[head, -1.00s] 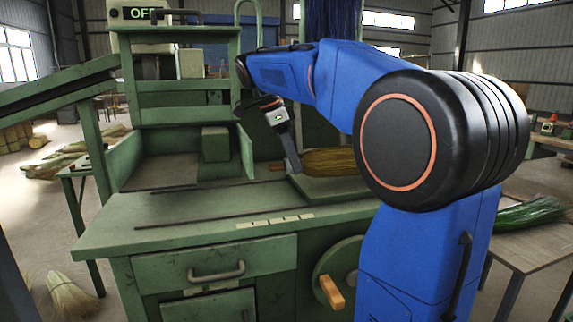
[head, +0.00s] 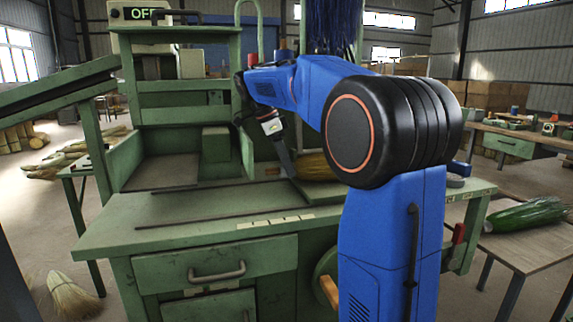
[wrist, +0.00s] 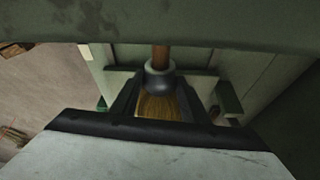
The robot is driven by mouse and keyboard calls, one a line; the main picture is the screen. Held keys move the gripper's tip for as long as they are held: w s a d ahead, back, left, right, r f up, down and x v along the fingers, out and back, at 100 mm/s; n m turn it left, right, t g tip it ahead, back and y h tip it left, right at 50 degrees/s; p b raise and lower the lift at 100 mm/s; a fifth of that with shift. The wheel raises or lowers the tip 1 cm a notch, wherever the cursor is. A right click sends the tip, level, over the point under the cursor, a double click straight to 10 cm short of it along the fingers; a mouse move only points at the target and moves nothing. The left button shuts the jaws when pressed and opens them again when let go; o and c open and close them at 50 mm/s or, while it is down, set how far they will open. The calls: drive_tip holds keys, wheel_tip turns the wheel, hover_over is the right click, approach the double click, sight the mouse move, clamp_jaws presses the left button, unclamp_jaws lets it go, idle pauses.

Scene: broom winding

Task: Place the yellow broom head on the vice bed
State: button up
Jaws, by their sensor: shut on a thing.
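The yellow broom head (head: 316,167) lies level over the right part of the green bench, its right end hidden behind my arm. A short brown stub (head: 272,171) shows to its left. My gripper (head: 289,165) is shut on the broom head near its stub end. In the wrist view, the dark fingers (wrist: 157,102) flank the yellow-brown bristles (wrist: 158,108), with a dark cap (wrist: 160,80) and brown stub (wrist: 160,55) above. The raised green bed (head: 318,187) is beneath the broom head; I cannot tell whether they touch. My arm hides part of the bed.
A green frame with an OFF display (head: 145,13) stands behind the bench. A drawer (head: 215,265) and a wheel with a wooden grip (head: 329,291) are at the front. The bench's front left is clear.

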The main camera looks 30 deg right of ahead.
drive_tip(key=o, duration=1.3)
drive_tip(key=shift+v, duration=3.75)
